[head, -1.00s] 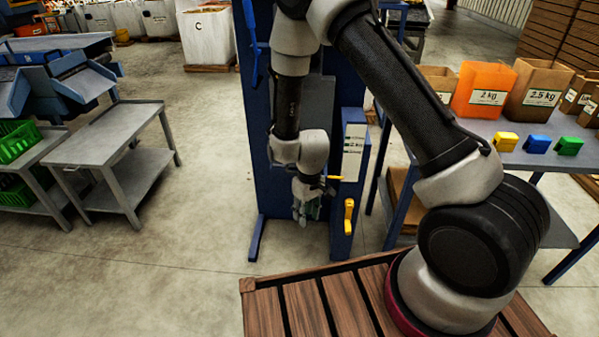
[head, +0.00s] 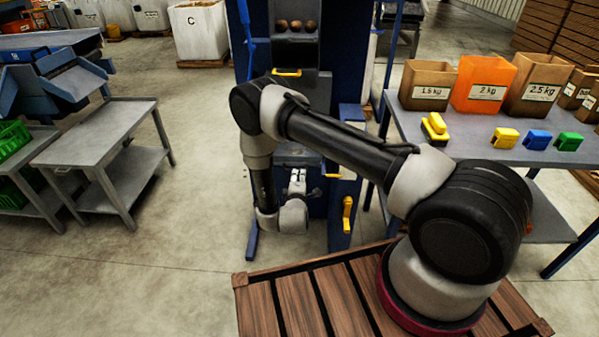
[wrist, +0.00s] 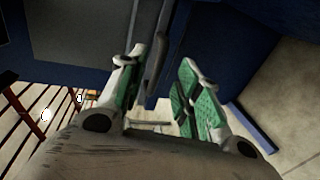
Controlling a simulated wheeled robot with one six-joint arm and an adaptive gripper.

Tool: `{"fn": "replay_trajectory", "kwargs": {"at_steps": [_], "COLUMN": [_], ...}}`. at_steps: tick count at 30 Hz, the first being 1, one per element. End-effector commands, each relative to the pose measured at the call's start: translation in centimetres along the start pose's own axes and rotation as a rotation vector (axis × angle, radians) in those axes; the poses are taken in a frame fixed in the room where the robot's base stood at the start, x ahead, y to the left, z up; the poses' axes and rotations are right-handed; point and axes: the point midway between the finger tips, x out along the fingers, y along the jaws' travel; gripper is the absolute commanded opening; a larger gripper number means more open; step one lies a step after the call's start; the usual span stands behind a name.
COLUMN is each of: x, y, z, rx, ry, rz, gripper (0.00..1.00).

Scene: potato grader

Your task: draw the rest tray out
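My gripper (head: 297,178) is low in front of the blue machine (head: 258,120) in the head view. In the wrist view its green-padded fingers (wrist: 162,85) stand apart, with nothing clamped between them. A dark grey bar (wrist: 157,58) shows beyond and between the fingertips; I cannot tell if it touches a finger. A grey tray-like part (head: 298,152) shows low in the machine, just behind my gripper. It is partly hidden by my arm, and I cannot be sure it is the rest tray.
Brown potatoes (head: 295,25) lie in the machine's upper part, above a yellow handle (head: 286,73). A yellow lever (head: 347,214) is at the lower right. A table (head: 440,130) with paper bags stands right, a grey cart (head: 100,140) left. The floor between is clear.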

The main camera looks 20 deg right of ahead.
Motion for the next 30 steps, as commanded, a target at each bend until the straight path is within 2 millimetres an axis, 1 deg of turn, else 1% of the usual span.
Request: {"fn": "replay_trajectory", "kwargs": {"at_steps": [1,6,9,12,16,22,23,27,28,30], "x": [0.8,3.8,5.2,6.2,6.7,6.8,6.8,6.7,6.7,6.7], "y": [0.0,0.0,-0.1,-0.1,-0.1,-0.1,-0.1,-0.1,-0.1,-0.1], "z": [0.1,0.1,0.1,0.0,0.0,0.0,0.0,0.0,0.0,0.0], "rx": [0.003,0.005,0.004,0.005,0.004,0.004,0.004,0.004,0.004,0.004], "ry": [-0.003,-0.001,-0.001,0.0,0.001,0.002,0.002,0.002,0.002,0.002], "rz": [0.001,-0.001,-0.001,-0.003,-0.003,-0.003,-0.003,-0.004,-0.004,-0.005], "gripper": [0.34,0.34,0.34,0.34,0.34,0.34,0.3,0.05,0.0,0.0]}}
